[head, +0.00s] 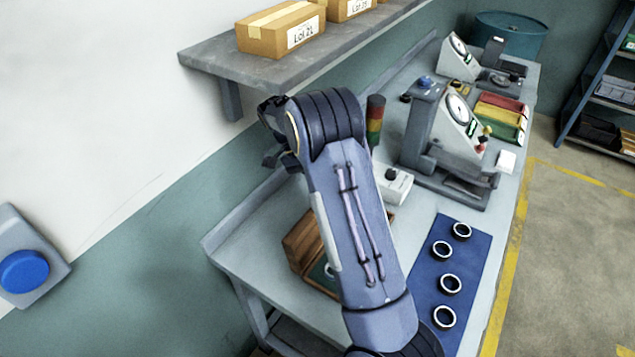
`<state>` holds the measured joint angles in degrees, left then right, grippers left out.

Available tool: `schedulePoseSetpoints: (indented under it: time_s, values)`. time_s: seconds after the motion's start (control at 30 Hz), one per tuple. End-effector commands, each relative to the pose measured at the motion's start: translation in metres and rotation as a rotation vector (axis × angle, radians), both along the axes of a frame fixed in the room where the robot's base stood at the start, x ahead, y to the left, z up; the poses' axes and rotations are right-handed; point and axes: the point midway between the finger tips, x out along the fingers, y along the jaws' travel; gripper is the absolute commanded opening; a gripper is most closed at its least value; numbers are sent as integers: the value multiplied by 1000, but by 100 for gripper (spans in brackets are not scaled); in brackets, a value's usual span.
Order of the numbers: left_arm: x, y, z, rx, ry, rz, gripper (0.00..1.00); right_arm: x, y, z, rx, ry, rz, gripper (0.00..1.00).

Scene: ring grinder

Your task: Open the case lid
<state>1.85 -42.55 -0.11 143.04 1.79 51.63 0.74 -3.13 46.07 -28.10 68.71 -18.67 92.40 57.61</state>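A brown wooden case (301,242) stands on the grey workbench, left of the blue mat. One of my arms crosses in front of it and hides much of it. A green inner surface and part of a ring show beside the arm, so the case looks at least partly open. I cannot tell the exact angle of its lid. This arm rises from the bottom edge and bends near the shelf. Dark parts show at its bend, but no fingertips can be made out. I see neither gripper clearly.
Several rings lie on a blue mat (474,258). A gauge stand (455,150), a small white box (397,186) and coloured trays (503,117) stand farther back. A wall shelf (215,62) with cardboard boxes (279,30) overhangs the bench (240,230) near my arm's bend.

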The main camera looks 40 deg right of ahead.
Motion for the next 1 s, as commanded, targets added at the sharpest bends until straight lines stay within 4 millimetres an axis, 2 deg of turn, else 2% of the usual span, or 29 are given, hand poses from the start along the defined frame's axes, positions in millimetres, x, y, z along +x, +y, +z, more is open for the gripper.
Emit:
schedulePoseSetpoints:
  time_s: [0.03, 0.47, 0.5, 0.63, 1.0]
  values:
    - [0, 0, -1, 0, 0, 0, 36, -2, 2, -5, 5, 17, -1, 0]
    - [0, 0, -1, 0, 0, 0, 36, -2, 2, -5, 2, 23, -2, 0]
    - [0, 0, -1, 0, 0, 0, 36, -2, 2, -5, 2, 23, -2, 14]
    - [0, 0, 0, 0, 0, 0, 36, -1, 1, -4, 0, 20, -1, 31]
    - [0, 0, -2, 0, 0, 0, 36, 3, 1, 2, -4, 14, 0, 33]
